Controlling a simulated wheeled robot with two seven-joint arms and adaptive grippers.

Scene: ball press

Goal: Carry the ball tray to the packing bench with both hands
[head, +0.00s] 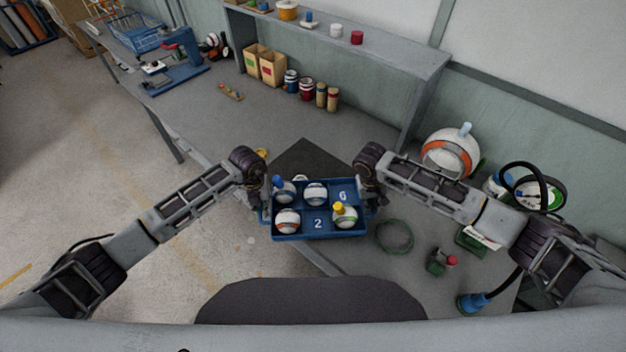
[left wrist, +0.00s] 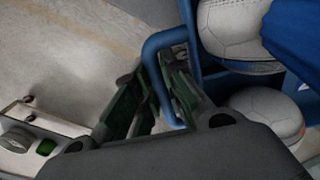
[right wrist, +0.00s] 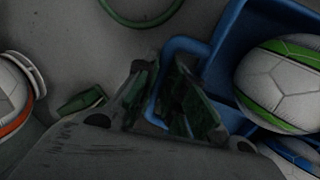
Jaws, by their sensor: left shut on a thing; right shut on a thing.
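The blue ball tray (head: 320,236) is in the middle of the head view, held over the near edge of the grey bench (head: 265,125). Several balls (head: 316,193) sit in its compartments, one with a blue knob and one with a yellow knob. The compartments marked 6 and 2 are empty. My left gripper (head: 266,195) is shut on the tray's left handle, a blue bar (left wrist: 152,55) in the left wrist view. My right gripper (head: 372,190) is shut on the right handle (right wrist: 157,98), partly hidden by its fingers in the right wrist view.
A dark mat (head: 310,155) lies on the bench just beyond the tray. A green ring (head: 394,236), a small green device with a red knob (head: 440,262) and a large white-orange ball (head: 449,153) are at the right. Cartons (head: 265,65) and cans stand further back.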

